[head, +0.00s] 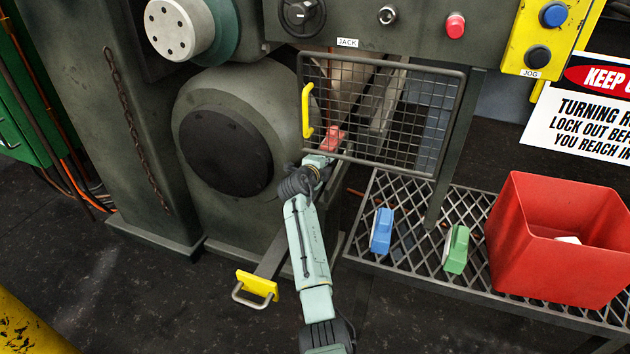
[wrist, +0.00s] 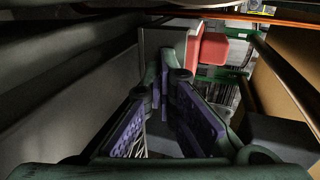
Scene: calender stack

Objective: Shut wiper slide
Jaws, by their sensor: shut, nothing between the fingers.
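The wiper slide is a flat dark bar (head: 272,256) sticking out low from the machine. Its front end has a yellow block (head: 257,283) with a metal pull handle, standing out over the floor. My gripper (head: 322,160) is up beside the lower left of the mesh guard, well above and apart from the slide handle. A red block (head: 333,137) shows just past it. In the wrist view my gripper (wrist: 166,80) has its purple-padded fingers together at the tips, with a red block (wrist: 212,46) beyond them. The slide handle is not seen in the wrist view.
The mesh guard (head: 385,105) has a yellow handle (head: 307,110). A blue block (head: 381,231) and a green block (head: 456,249) sit on the grating (head: 410,262). A red bin (head: 545,260) stands at right. Floor is clear around the slide handle. A yellow post (head: 30,325) stands lower left.

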